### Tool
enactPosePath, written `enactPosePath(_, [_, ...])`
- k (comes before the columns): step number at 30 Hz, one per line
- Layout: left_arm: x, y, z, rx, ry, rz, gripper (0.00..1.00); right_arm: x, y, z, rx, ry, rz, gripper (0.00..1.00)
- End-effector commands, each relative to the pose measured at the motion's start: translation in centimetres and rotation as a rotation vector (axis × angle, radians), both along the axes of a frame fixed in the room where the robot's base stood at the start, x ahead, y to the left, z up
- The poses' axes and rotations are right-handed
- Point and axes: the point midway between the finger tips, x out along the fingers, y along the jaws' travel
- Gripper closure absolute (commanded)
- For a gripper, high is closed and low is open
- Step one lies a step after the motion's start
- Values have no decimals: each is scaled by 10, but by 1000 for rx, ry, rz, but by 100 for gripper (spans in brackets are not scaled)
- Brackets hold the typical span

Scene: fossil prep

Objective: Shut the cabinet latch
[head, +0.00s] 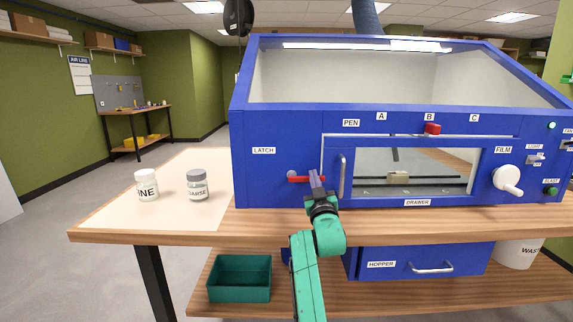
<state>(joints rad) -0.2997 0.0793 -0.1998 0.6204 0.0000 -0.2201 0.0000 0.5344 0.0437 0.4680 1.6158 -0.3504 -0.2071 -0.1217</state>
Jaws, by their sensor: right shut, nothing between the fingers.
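The blue cabinet (275,128) stands on the wooden table. Its latch (300,179) is a red lever lying about horizontal, below the LATCH label and left of the front window. My right gripper (315,174) is shut and empty at the right end of the red lever. It overlaps the lever in the picture, and I cannot tell whether they touch. The window panel has a vertical silver handle (342,176) just right of my gripper. My left gripper is not in view.
Two jars, one at far left (147,185) and one labelled (197,185), stand on the table left of the cabinet. A white knob (507,179) sticks out at the right. A green bin (239,279) and the hopper drawer (420,262) are below the tabletop.

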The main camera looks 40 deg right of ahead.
Motion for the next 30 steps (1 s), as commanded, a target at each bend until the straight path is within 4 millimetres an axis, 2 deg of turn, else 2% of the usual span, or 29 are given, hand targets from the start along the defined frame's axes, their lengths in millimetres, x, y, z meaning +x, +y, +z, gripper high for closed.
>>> enactPosePath(17, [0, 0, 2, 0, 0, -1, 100, 0, -1, 0, 0, 4, 0, 100])
enactPosePath(20, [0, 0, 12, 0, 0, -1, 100, 1, -2, 13, -1, 3, 0, 100])
enactPosePath(25, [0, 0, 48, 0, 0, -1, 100, 5, -6, 55, -3, 1, 2, 100])
enactPosePath(26, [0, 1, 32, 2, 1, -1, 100, -2, 0, 34, -1, 6, 4, 100])
enactPosePath(30, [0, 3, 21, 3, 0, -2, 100, -30, 21, 19, 0, 3, 4, 100])
